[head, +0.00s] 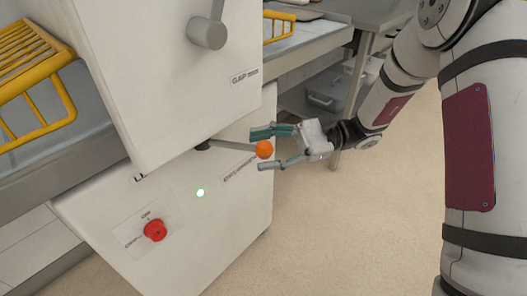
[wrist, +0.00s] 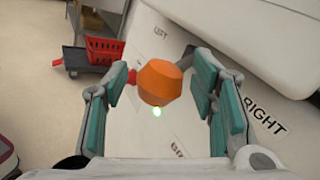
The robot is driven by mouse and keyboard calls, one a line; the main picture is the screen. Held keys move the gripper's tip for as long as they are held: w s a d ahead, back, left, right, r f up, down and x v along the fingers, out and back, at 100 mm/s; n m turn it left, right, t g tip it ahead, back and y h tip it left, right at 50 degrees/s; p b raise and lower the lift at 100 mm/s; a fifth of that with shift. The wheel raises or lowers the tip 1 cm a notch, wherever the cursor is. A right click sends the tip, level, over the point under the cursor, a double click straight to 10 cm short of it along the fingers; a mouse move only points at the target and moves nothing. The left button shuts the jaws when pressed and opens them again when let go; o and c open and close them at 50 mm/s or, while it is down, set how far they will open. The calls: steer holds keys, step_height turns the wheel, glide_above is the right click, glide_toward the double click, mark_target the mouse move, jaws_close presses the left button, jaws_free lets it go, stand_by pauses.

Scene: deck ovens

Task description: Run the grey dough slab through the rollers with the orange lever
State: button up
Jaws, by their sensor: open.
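The orange lever knob (head: 264,149) sits at the end of a grey rod that sticks out from the front of the white roller machine (head: 180,70). My gripper (head: 262,150) is open, with one finger on each side of the knob. In the wrist view the orange knob (wrist: 160,82) lies between the two teal-padded fingers (wrist: 160,95), with a gap showing at the right. I cannot tell whether the left finger touches it. The grey dough slab is not visible in either view.
A red knob switch (head: 155,231) and a green light (head: 200,192) are on the machine's lower front. Yellow wire guards (head: 30,65) stand at both sides of the machine. A red basket (wrist: 104,49) shows in the wrist view.

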steer(key=shift+s+a, duration=0.15)
steer(key=shift+a, duration=0.1)
jaws_close()
